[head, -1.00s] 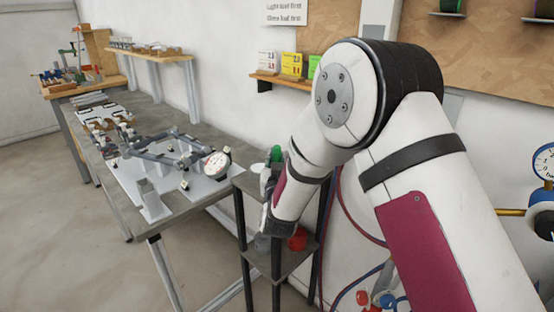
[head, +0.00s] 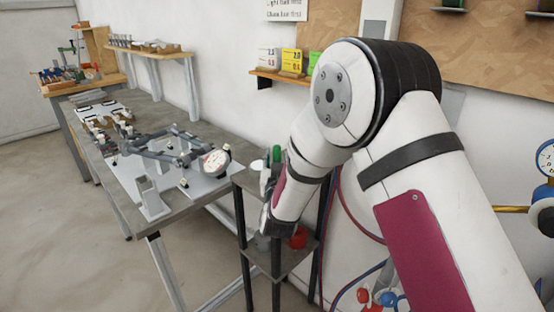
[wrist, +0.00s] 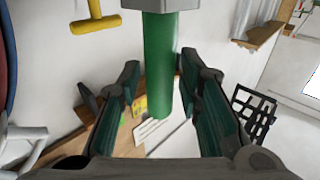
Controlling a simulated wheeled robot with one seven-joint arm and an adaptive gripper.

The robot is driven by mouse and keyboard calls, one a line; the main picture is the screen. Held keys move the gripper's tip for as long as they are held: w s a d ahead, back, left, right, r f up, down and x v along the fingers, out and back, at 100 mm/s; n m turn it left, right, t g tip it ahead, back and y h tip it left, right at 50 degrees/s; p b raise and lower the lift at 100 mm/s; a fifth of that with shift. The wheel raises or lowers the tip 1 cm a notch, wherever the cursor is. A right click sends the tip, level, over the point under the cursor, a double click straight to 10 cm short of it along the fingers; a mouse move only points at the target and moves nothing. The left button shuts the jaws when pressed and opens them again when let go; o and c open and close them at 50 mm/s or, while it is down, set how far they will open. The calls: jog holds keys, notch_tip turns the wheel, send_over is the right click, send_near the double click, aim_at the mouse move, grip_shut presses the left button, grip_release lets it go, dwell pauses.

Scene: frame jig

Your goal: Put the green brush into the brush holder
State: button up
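A green cylindrical handle, which looks like the green brush (wrist: 160,70), hangs between the two fingers of my gripper (wrist: 161,88) in the wrist view. The fingers are open, with a visible gap on each side of the handle. A grey block (wrist: 160,4) sits at the handle's upper end, cut off by the picture's edge. In the head view a green upright piece (head: 277,154) shows just left of my arm, above the black stand. My arm hides most of my gripper there. I cannot make out the brush holder for certain.
A black stand (head: 244,180) with a lower shelf is beside my arm, and a red cup (head: 298,238) is on that shelf. A grey workbench (head: 178,207) carries a frame jig and a dial gauge (head: 216,162). A wall shelf (head: 283,77) holds coloured boxes.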

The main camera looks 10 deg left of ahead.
jog(key=shift+s, duration=0.1)
jog(key=s+d, duration=0.1)
jog(key=s, duration=1)
jog(key=shift+s+d+f, duration=0.25)
jog(key=shift+s+d, duration=0.05)
jog(key=shift+s, duration=0.05)
